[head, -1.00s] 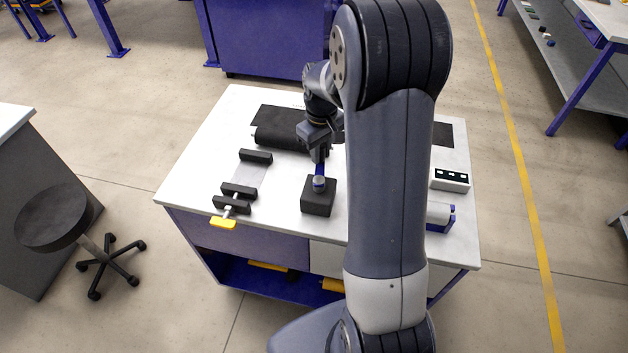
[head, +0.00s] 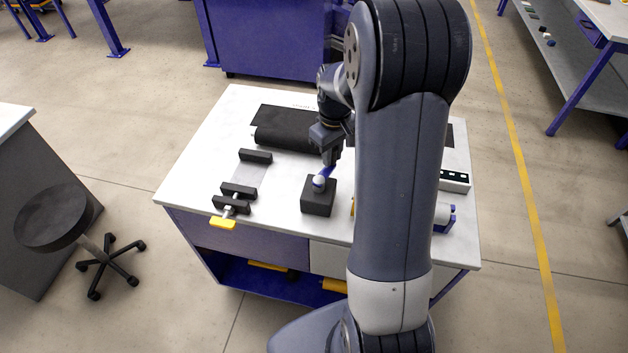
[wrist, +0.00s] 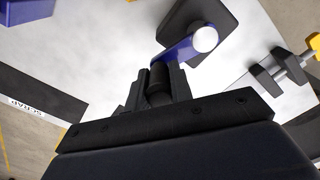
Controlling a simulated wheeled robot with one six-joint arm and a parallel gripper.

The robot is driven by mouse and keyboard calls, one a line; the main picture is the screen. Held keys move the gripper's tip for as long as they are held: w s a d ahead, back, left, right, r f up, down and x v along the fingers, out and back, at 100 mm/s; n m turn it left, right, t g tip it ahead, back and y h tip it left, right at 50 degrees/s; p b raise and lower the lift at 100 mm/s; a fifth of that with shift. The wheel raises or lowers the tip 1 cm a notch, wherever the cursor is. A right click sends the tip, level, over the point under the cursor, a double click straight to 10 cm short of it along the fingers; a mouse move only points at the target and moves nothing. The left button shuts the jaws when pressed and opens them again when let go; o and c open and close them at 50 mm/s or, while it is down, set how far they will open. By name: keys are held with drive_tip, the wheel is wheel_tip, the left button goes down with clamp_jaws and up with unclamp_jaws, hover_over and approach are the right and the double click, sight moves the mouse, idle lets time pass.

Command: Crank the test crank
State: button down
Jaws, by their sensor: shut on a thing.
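The test crank stands on the white table as a dark block (head: 319,203) with a blue crank arm (head: 327,173) and a pale round hub (head: 319,182) on top. In the wrist view the blue crank arm (wrist: 187,48) runs from the pale hub (wrist: 205,39) to a dark handle (wrist: 158,78). My gripper (wrist: 156,84) is shut on that handle, with one finger on each side. In the head view my gripper (head: 331,156) is just behind the block, at the far end of the crank arm. Its fingertips are small there.
A black roller (head: 285,138) lies behind the crank. A slide with dark blocks and a yellow handle (head: 223,222) is to the left. A box with dark windows (head: 455,180) is at the right, partly behind my arm. A stool (head: 53,217) stands left of the table.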

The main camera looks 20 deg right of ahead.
drive_tip(key=shift+s+d+f, duration=0.1)
drive_tip(key=shift+s+d, duration=0.15)
drive_tip(key=shift+s, duration=0.35)
drive_tip(key=shift+s+d, duration=0.2)
drive_tip(key=shift+s, duration=0.8)
drive_tip(key=shift+s+a+b, duration=0.1)
drive_tip(key=shift+s+b, duration=0.2)
drive_tip(key=shift+s, duration=0.75)
